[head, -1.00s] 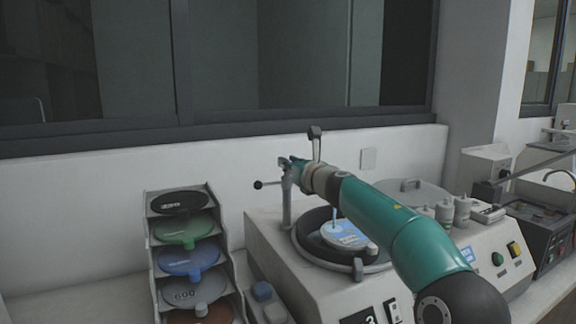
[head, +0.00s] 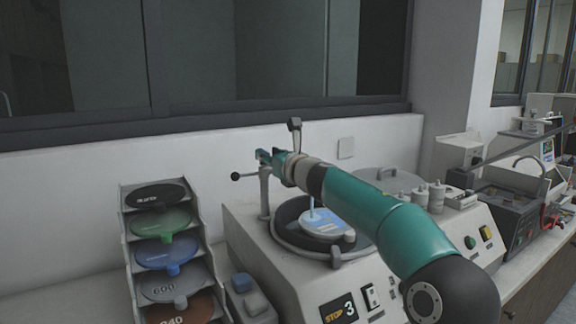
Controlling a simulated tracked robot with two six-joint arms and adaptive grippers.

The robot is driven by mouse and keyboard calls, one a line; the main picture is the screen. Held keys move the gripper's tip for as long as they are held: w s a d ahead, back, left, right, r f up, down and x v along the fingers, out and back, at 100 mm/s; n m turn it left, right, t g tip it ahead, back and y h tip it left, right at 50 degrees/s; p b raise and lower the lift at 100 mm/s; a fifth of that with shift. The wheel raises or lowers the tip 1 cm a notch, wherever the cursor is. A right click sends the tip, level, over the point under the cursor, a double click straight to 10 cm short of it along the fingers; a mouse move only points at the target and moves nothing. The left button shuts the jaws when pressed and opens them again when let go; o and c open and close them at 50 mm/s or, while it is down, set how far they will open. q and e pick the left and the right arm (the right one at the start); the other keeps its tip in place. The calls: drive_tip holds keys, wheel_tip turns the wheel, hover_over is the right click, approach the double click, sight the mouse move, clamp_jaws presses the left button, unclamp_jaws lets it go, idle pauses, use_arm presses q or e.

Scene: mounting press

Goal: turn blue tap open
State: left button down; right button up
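My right gripper (head: 268,158) is at the top of a grey upright post (head: 264,196) on the polishing machine. Its teal fingertips overlap the post's top, so I cannot tell whether they touch it or how far apart they are. A thin lever with a black ball (head: 236,176) sticks out left of the post. No clearly blue tap handle shows; the gripper may hide it. A thin light-blue vertical piece (head: 312,208) stands over the blue-and-white disc (head: 327,222) in the round bowl. My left gripper is not in view.
A rack (head: 128,240) with several coloured discs stands left of the machine. Grey-blue blocks (head: 243,283) lie between them. Other equipment (head: 510,215) stands at right.

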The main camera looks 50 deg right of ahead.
drive_tip(key=v, duration=1)
drive_tip(key=shift+s, duration=0.15)
